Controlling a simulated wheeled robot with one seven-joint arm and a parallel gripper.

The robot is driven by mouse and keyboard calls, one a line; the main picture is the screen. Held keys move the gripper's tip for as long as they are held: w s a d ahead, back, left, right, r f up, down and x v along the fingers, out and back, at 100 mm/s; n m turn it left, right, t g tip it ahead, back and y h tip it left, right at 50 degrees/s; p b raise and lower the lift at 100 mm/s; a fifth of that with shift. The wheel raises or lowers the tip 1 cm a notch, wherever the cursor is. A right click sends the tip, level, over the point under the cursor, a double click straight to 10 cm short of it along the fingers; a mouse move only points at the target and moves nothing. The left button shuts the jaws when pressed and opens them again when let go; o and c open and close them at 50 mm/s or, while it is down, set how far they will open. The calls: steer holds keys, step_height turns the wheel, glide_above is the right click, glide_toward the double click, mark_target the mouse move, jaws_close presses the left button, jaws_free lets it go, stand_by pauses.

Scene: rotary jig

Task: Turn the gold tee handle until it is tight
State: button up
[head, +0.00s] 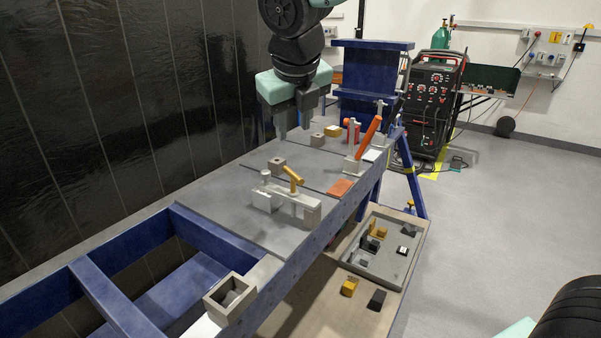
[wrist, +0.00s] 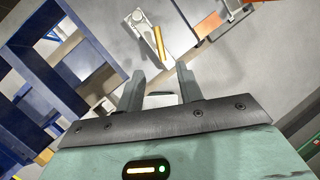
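The gold tee handle (head: 292,175) is a short tilted bar on top of a pale grey clamp (head: 310,210) at the near part of the grey tabletop. My gripper (head: 294,130) hangs pointing down, above and behind the clamp, apart from the handle. In the wrist view its two fingers are spread, with a clear gap and nothing held between them. The handle's threaded part cannot be made out.
A clamp with an orange-red lever (head: 368,137) stands farther back on the table. An orange plate (head: 341,188) and small blocks (head: 277,164) lie near. A hollow grey square tube (head: 230,297) sits at the near corner. A tray of parts (head: 412,232) is on a lower shelf.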

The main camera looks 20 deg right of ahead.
mark_target(292, 172)
steer(key=x, duration=1.5)
steer(key=shift+w+f, duration=0.15)
steer(key=shift+f, duration=0.25)
jaws_close()
